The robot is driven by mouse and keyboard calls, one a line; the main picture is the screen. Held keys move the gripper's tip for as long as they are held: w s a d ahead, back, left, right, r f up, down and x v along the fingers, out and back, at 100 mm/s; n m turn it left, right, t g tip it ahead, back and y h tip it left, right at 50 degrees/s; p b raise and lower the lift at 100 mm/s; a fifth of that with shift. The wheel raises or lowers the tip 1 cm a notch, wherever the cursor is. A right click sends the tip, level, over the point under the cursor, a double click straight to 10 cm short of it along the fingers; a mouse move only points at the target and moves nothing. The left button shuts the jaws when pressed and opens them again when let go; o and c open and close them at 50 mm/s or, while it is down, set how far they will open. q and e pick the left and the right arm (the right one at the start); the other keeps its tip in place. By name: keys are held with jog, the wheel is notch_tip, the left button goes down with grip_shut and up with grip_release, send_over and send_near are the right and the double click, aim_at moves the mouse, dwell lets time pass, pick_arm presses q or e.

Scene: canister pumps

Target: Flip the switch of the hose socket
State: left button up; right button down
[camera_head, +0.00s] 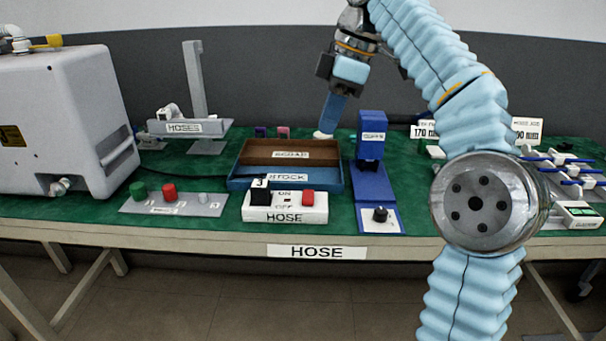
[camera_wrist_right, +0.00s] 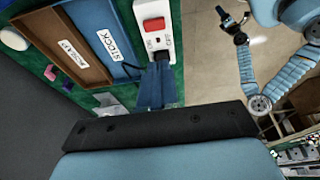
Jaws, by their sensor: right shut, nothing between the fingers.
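The hose socket is a white block (camera_head: 285,214) labelled HOSE, with ON and OFF marks, at the table's front edge. Its red switch (camera_head: 307,198) is on the right end; which way it is tipped I cannot tell. A black plug (camera_head: 260,196) marked 3 sits in the left end. In the right wrist view, the red switch (camera_wrist_right: 153,24) and black plug (camera_wrist_right: 162,52) show beyond my fingers. My right gripper (camera_head: 327,130) is shut and empty, pointing down behind the socket, apart from it. My left gripper (camera_wrist_right: 234,20) is small in the wrist view; its fingers are unclear.
A blue stand (camera_head: 371,150) with a black knob is to the right. A grey plate (camera_head: 150,207) with green, red and grey buttons is to the left. A white machine (camera_head: 65,110) fills the far left.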

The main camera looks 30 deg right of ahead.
jog(key=b, duration=0.2)
send_near(308, 198)
jog(key=x, duration=0.5)
jog(key=shift+w+a, duration=0.25)
jog(key=shift+a, duration=0.05)
jog(key=shift+f, duration=0.75)
jog(key=b, duration=0.1)
jog(key=f+b, duration=0.1)
jog(key=shift+s+a+t+h+b, duration=0.1)
jog(key=shift+s+t+h+b, duration=0.1)
jog(key=shift+t+h+b, duration=0.15)
jog(key=shift+r+p, duration=0.2)
jog(key=shift+p, duration=0.1)
jog(key=shift+f, duration=0.1)
jog(key=shift+w, duration=0.1)
